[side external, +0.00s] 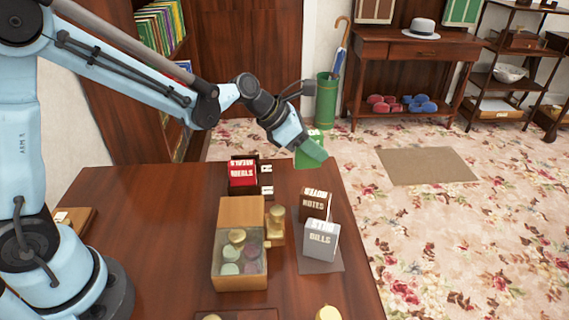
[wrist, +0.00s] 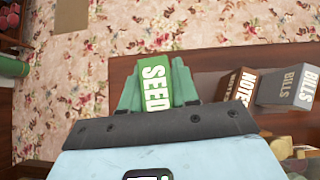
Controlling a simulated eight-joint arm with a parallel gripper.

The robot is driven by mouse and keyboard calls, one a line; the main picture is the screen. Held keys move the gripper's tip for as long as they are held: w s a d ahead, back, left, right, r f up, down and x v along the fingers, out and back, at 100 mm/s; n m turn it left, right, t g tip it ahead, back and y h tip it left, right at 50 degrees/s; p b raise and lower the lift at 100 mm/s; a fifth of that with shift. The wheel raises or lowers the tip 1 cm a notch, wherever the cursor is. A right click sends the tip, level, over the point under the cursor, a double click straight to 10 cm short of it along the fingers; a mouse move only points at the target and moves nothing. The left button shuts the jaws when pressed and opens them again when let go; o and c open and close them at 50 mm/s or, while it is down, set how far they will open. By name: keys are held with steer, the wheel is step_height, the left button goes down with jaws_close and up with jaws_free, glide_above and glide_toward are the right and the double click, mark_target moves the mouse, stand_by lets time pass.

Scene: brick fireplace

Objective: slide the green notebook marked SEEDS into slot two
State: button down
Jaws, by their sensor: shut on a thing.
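The green notebook (wrist: 155,88), with white letters SEED showing, is between the two green fingers of my gripper (wrist: 157,82) in the wrist view. My gripper is shut on it. In the side view it holds the notebook (side external: 308,156) in the air above the far right part of the table. A dark slotted holder (side external: 266,180) stands to the left, with a red notebook (side external: 242,173) in it and white marks on its right side. I cannot read which slot is number two. The holder is out of the wrist view.
A brown NOTES block (side external: 315,204) and a grey BILLS block (side external: 321,240) stand on a dark mat (side external: 322,267) nearer the front. A wooden box (side external: 239,277) with round pieces sits left of them.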

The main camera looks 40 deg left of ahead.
steer(key=shift+r, duration=0.95)
steer(key=s+a+r+m, duration=0.1)
steer(key=s+a, duration=0.3)
steer(key=a, duration=1.1)
steer(key=shift+s+a+r+h, duration=0.15)
steer(key=shift+s+a+h, duration=0.05)
steer(key=shift+a+h, duration=0.15)
steer(key=shift+f, duration=2.9)
steer(key=shift+f, duration=1.55)
steer(key=c, duration=0.8)
jaws_free()
